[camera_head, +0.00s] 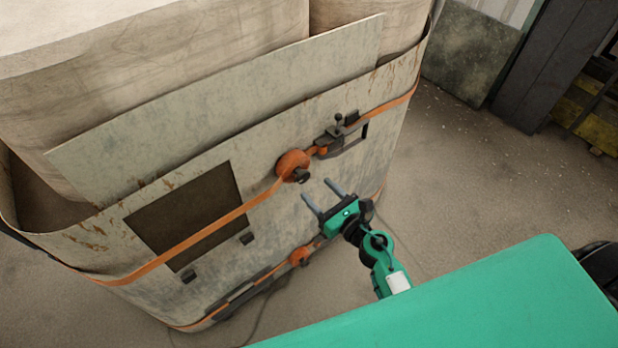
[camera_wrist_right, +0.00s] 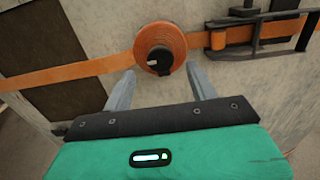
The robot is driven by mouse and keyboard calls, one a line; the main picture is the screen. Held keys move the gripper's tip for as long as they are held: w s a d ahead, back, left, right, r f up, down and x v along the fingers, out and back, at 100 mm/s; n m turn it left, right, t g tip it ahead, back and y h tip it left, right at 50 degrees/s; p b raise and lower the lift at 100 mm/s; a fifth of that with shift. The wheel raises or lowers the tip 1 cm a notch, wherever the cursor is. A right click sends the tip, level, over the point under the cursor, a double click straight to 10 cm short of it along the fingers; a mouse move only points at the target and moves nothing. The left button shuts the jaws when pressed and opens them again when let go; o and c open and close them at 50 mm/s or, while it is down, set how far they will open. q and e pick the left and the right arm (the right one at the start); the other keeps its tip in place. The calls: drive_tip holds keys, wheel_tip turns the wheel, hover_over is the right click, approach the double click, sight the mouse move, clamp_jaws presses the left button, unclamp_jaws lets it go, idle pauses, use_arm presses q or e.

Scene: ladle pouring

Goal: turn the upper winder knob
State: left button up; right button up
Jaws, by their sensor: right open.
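The upper winder is an orange strap reel with a dark knob (camera_head: 301,175) at its centre, on the front of a worn grey container. In the right wrist view the knob (camera_wrist_right: 158,57) shows ahead, with the orange reel (camera_wrist_right: 177,40) around it. My right gripper (camera_head: 321,193) is open and empty, just below and to the right of the knob in the head view. In the wrist view its fingers (camera_wrist_right: 160,85) stand to either side below the reel, apart from the knob. A lower orange winder (camera_head: 300,256) sits beneath. My left gripper is not in view.
An orange strap (camera_head: 212,228) runs around the container (camera_head: 283,118). A dark metal latch bracket (camera_head: 343,138) juts out to the upper right of the knob. A dark square panel (camera_head: 186,214) is at left. Open floor (camera_head: 490,185) lies to the right.

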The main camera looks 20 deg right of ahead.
sight(305, 177)
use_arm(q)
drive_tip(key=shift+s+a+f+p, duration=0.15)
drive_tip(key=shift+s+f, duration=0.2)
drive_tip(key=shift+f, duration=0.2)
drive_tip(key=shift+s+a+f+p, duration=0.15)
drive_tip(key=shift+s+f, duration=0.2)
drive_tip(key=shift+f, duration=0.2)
use_arm(e)
drive_tip(key=shift+x, duration=2.4)
drive_tip(key=c, duration=1)
drive_tip(key=shift+o, duration=0.2)
